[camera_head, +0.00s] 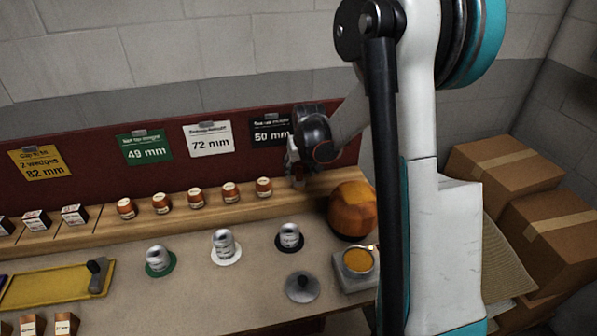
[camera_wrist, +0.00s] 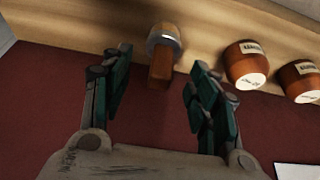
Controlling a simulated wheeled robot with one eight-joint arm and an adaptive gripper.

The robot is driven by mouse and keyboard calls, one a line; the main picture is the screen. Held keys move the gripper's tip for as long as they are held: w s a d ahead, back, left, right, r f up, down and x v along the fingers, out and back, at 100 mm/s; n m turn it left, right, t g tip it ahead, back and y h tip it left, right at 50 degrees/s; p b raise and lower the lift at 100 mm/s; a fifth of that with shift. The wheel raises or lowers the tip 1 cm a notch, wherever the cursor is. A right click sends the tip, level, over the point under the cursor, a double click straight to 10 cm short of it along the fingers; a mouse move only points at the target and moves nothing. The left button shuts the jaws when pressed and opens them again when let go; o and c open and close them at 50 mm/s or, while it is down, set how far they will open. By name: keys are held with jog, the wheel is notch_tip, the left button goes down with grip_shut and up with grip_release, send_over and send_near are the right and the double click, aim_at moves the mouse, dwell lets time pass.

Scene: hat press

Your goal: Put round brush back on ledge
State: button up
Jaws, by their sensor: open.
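The round brush, with an orange-brown wooden handle and a grey metal collar (camera_wrist: 161,42), is on the wooden ledge (camera_wrist: 95,25) in the wrist view. It appears to stand upright, handle towards my gripper. My gripper (camera_wrist: 159,60) is open, with one finger on each side of the handle and a gap visible on both sides. In the head view my gripper (camera_head: 297,168) is low over the right end of the ledge (camera_head: 150,228). The brush is mostly hidden by the gripper there.
Several orange-brown jars (camera_head: 263,187) stand along the ledge left of my gripper. The red backboard (camera_head: 80,178) with size cards is close behind. A large orange rounded block (camera_head: 352,210) stands just right, and cardboard boxes (camera_head: 505,165) are stacked farther right.

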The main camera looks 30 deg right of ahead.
jog(key=p+v, duration=0.1)
jog(key=v, duration=0.6)
jog(key=shift+p, duration=0.35)
